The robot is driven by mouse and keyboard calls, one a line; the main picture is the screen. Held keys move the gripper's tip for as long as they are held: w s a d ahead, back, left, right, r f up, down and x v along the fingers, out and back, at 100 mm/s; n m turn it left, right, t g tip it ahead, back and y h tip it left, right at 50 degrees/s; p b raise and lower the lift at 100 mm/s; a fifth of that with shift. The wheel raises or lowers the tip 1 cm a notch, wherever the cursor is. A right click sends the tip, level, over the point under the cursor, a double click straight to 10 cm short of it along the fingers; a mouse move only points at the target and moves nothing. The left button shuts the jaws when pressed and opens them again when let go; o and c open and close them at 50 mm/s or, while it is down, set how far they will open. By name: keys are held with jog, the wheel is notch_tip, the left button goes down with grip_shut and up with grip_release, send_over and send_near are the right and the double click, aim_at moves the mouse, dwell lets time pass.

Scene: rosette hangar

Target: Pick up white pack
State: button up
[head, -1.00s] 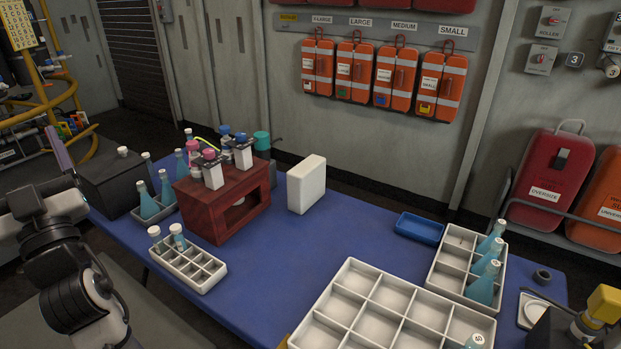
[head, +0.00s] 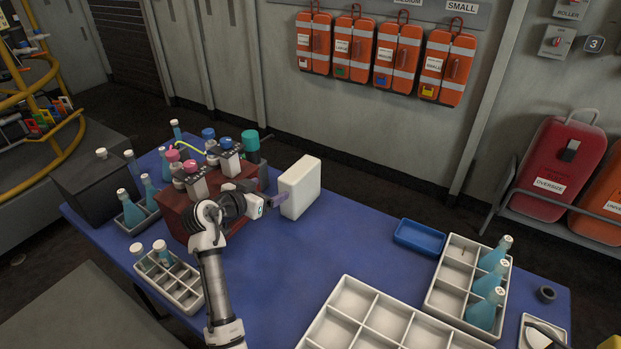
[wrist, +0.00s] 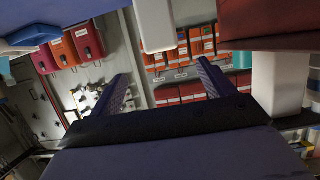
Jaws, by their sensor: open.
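The white pack (head: 302,187) is a plain upright block on the blue table, just right of the dark red stand. My gripper (head: 279,200) reaches past the stand, and its purple fingers are beside the pack's left side in the head view. Whether they touch it is unclear. In the wrist view, which looks upside down, the white pack (wrist: 155,25) shows at the top, beyond and between the spread fingers of my gripper (wrist: 160,68). The fingers are open with nothing between them.
The dark red stand (head: 185,213) with several bottles is close under my arm. A blue tray (head: 419,237) and divided white trays (head: 372,318) lie to the right. A small bottle rack (head: 176,284) is front left. The table between pack and blue tray is clear.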

aim_at(290, 177)
jog(key=b+x, duration=0.1)
jog(key=x, duration=0.7)
jog(key=shift+w+r, duration=0.15)
jog(key=shift+b+x, duration=0.6)
jog(key=shift+x, duration=2.5)
jog(key=shift+r, duration=0.15)
jog(key=shift+c, duration=0.2)
jog(key=c, duration=1.5)
